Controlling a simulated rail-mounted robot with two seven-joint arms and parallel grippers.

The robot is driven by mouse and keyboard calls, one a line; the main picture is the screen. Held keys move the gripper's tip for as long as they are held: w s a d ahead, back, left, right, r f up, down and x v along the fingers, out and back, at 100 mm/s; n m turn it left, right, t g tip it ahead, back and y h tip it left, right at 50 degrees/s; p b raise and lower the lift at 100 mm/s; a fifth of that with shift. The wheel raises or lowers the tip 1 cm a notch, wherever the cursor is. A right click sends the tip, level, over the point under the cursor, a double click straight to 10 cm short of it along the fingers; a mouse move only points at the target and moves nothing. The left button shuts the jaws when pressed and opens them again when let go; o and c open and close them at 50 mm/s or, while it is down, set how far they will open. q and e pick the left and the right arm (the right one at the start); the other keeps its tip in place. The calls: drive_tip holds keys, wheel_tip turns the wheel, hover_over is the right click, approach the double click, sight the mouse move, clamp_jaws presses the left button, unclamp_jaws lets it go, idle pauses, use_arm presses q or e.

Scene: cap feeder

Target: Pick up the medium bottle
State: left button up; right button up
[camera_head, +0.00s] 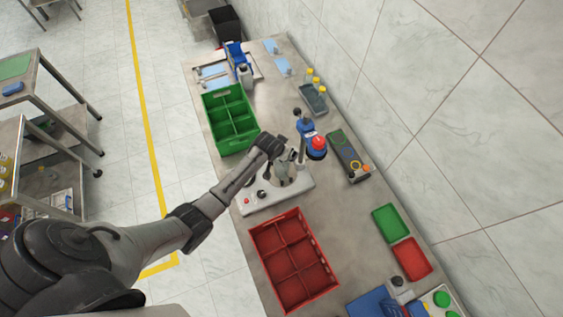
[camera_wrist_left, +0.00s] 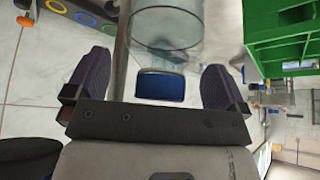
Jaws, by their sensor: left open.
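A clear bottle (camera_wrist_left: 167,30) with a blue cap (camera_wrist_left: 160,86) shows in the left wrist view. I cannot tell its size class from this view. My left gripper (camera_wrist_left: 157,64) is open, with one dark finger on each side of the capped end and visible gaps to both. In the head view my left gripper (camera_head: 276,164) is over the grey capping machine (camera_head: 290,192). The arm and gripper hide much of what stands there, and I cannot make out the bottle clearly. My right gripper is in neither view.
The machine's post and red knob (camera_head: 318,142) rise close to the right of my gripper. A green crate (camera_head: 228,122) stands behind and a red crate (camera_head: 292,262) in front. Yellow-capped bottles (camera_head: 320,92) stand near the wall. Small green (camera_head: 391,222) and red (camera_head: 411,259) trays lie at right.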

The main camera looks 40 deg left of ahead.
use_arm(q)
drive_tip(key=shift+w+f, duration=0.15)
drive_tip(key=shift+f, duration=0.2)
drive_tip(key=shift+c, duration=0.2)
drive_tip(key=c, duration=1.7)
drive_tip(key=shift+r, duration=0.1)
